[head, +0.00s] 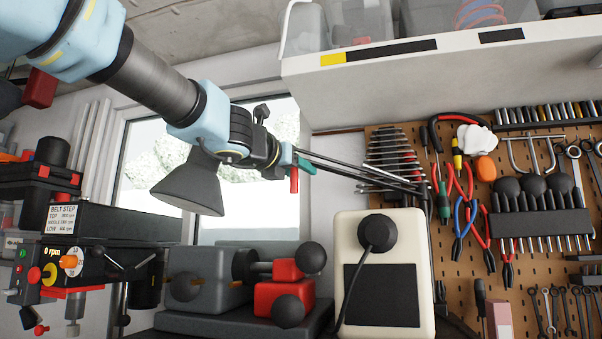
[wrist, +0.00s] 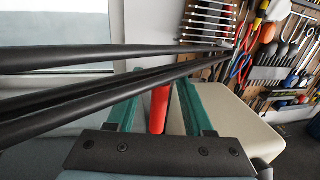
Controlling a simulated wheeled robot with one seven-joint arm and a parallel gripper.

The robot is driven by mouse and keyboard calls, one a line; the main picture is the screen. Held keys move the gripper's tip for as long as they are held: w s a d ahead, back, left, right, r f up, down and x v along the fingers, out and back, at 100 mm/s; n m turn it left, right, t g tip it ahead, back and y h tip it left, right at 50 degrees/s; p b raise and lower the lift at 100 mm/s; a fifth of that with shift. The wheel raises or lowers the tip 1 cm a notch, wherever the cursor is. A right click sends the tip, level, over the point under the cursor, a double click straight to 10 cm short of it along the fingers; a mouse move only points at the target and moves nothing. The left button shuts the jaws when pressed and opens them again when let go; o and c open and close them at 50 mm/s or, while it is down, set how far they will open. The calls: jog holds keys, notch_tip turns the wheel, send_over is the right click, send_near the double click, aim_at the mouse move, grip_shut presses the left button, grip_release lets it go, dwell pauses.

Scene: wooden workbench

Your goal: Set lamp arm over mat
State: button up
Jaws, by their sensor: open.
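The lamp's black arm rods (head: 365,174) slant from my gripper down to the right in the head view. They also cross the upper wrist view (wrist: 60,60), in front of the fingertips. A dark conical lamp shade (head: 188,186) hangs at the left, below my arm. My gripper (head: 299,163) is open at the left end of the visible rods. A red grip (wrist: 160,108) stands between its green fingers in the wrist view, with gaps at both sides; it hangs down in the head view (head: 294,181). I cannot make out the mat in either view.
A beige box (head: 426,270) with a black dome and cable stands below the rods. A grey vise-like block with red parts (head: 283,271) is left of it. A drill-press-like machine (head: 100,225) is far left. A pegboard with tools (head: 480,170) and a shelf (head: 400,85) bound the right.

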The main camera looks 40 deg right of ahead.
jog(key=shift+w+d, duration=0.25)
jog(key=shift+d, duration=0.4)
jog(key=shift+c, duration=0.4)
grip_shut()
dwell(0.6)
